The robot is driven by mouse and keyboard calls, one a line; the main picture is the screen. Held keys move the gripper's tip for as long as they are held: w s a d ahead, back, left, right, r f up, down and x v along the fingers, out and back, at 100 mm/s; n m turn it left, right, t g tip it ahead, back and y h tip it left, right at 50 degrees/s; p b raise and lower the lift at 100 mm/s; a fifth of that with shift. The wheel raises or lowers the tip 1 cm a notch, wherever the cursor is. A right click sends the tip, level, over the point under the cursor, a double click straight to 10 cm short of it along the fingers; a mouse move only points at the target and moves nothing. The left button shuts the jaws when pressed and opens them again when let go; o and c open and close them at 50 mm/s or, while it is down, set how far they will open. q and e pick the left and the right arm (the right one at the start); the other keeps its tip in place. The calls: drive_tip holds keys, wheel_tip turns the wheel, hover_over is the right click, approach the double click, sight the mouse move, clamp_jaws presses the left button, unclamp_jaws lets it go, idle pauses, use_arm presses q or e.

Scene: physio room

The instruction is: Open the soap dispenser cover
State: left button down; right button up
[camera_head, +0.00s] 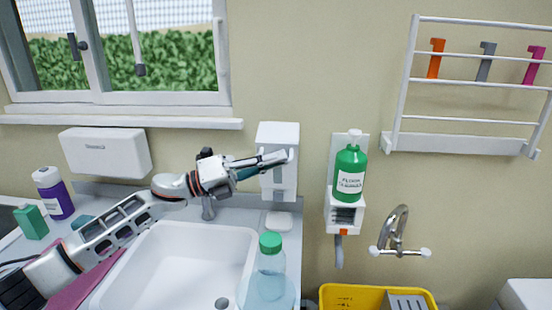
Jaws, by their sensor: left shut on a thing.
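The white soap dispenser (278,134) is fixed to the wall above the right back corner of the sink. Its upper front is a plain white box, and a narrower part with a greyish panel shows below. My left gripper (286,155) reaches in from the left, with its fingers across the dispenser's front. The fingers are close together and shut at the dispenser cover; the exact contact is small and partly hidden by the fingers. I cannot tell whether the cover stands ajar. My right gripper is not in view.
A white sink (190,262) lies below my left arm. A clear bottle with a green cap (270,243) stands at its right front. A green bottle (349,173) hangs in a wall holder to the right. A purple bottle (58,200) stands at left. A yellow tub (338,298) is below the tap.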

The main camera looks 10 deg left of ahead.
use_arm(q)
drive_tip(key=shift+s+f+m+g+h+b, duration=0.4)
drive_tip(key=shift+s+f+m+b, duration=0.65)
drive_tip(key=shift+b, duration=0.8)
drive_tip(key=shift+s+f+m+g+h+b, duration=0.35)
drive_tip(key=shift+s+f+m+b, duration=0.35)
drive_tip(key=shift+m+b, duration=0.9)
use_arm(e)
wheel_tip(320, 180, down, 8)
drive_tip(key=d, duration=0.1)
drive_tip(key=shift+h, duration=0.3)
use_arm(q)
drive_tip(key=shift+s+r+n, duration=0.1)
drive_tip(key=shift+r+n, duration=0.1)
drive_tip(key=shift+n, duration=0.15)
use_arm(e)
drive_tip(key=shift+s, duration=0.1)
use_arm(q)
drive_tip(key=c, duration=2.3)
unclamp_jaws()
drive_tip(key=shift+o, duration=0.6)
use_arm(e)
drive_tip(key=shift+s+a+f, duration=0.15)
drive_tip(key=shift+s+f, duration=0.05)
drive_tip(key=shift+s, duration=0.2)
